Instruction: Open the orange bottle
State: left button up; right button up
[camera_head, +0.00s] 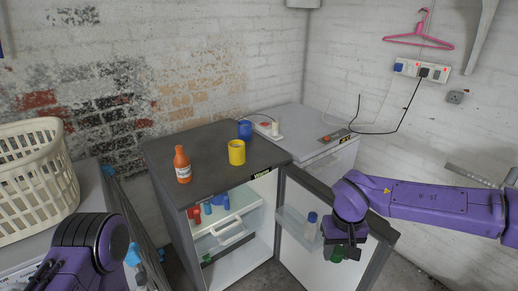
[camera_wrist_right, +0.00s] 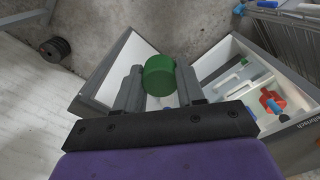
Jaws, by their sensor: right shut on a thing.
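The orange bottle (camera_head: 183,168) stands upright on the dark top of the small fridge, towards its left side, with a pale label on its front. My right gripper (camera_head: 344,249) is well to the right of the bottle and lower, by the open fridge door. It is shut on a green round thing (camera_wrist_right: 160,76), which sits between the fingers in the right wrist view. Only a little of this green thing (camera_head: 337,255) shows below the gripper in the head view. My left arm shows at the lower left, but its fingertips do not show.
A yellow mug (camera_head: 237,152) and a blue mug (camera_head: 245,130) stand on the fridge top, right of the bottle. The open fridge door (camera_head: 310,238) swings out near my right arm. A white laundry basket (camera_head: 35,170) stands at left.

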aim_at(181, 163)
jog(key=z, duration=0.85)
jog(key=i, duration=1.05)
jog(key=u, duration=2.45)
jog(key=i, duration=0.5)
jog(key=u, duration=0.05)
